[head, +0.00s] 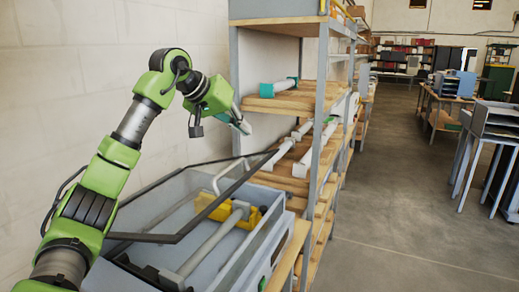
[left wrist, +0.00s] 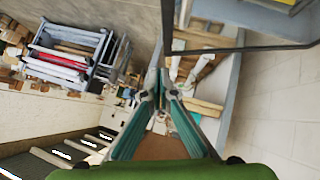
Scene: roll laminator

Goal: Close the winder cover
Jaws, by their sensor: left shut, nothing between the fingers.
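The winder cover (head: 228,191) is a clear panel in a dark frame, over the grey machine body (head: 238,262) at the lower left of the head view. Its frame stands above the body's rim, so it looks raised; the exact angle is hard to tell. My left gripper (head: 243,127) is above and beyond the cover's far edge, apart from it, with fingers shut and empty. In the left wrist view the shut teal fingers (left wrist: 160,80) show at the middle, with a dark frame bar (left wrist: 250,48) beyond them. My right gripper is not in view.
Inside the machine are a grey roller (head: 208,246) and yellow parts (head: 220,208). A metal shelf with wooden boards (head: 287,103) and white rolls stands close to the right of my gripper. A wall is behind my arm. The floor (head: 400,210) at the right is open.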

